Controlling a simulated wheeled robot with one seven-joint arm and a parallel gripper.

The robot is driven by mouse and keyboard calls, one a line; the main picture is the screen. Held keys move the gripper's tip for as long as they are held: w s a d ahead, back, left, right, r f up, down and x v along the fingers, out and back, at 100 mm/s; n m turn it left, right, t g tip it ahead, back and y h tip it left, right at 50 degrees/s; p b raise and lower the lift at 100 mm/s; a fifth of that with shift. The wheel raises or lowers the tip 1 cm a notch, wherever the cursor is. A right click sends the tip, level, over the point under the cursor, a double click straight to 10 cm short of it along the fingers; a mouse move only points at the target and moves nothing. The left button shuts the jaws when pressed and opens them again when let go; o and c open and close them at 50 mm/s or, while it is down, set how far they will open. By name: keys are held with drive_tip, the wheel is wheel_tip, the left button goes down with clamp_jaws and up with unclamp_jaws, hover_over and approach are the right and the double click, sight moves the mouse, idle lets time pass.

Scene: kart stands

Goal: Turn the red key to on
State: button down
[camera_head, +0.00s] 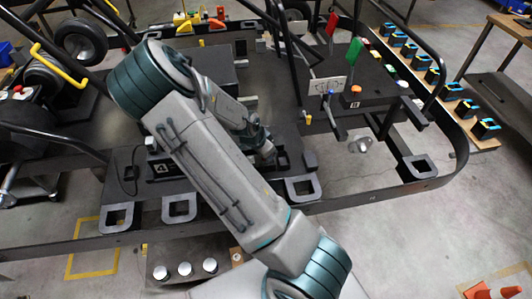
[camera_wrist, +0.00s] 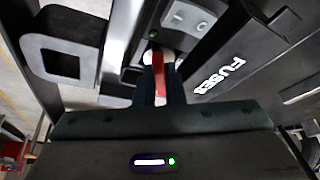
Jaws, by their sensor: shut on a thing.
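The red key (camera_wrist: 158,66) shows in the wrist view as a narrow upright strip, below a dark panel with a small green light. My gripper (camera_wrist: 159,88) is shut on it, with one dark finger on each side. The lower part of the key is hidden between the fingers. In the head view my gripper (camera_head: 267,152) is low over the kart frame's near side, and my arm hides the key there. I cannot tell the key's on or off position.
A black panel lettered "FUSES" (camera_wrist: 219,77) lies close right of my gripper, and a square-holed bracket (camera_wrist: 62,58) left. In the head view, red (camera_head: 331,24) and green (camera_head: 354,50) handles stand to the right. The kart's dark rail (camera_head: 340,198) runs along the near side.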

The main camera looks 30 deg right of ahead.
drive_tip(key=m+g, duration=0.1)
drive_tip(key=m, duration=0.2)
drive_tip(key=m+g, duration=0.1)
drive_tip(key=m, duration=0.2)
drive_tip(key=shift+w, duration=0.15)
drive_tip(key=c, duration=1.4)
unclamp_jaws()
drive_tip(key=shift+c, duration=0.2)
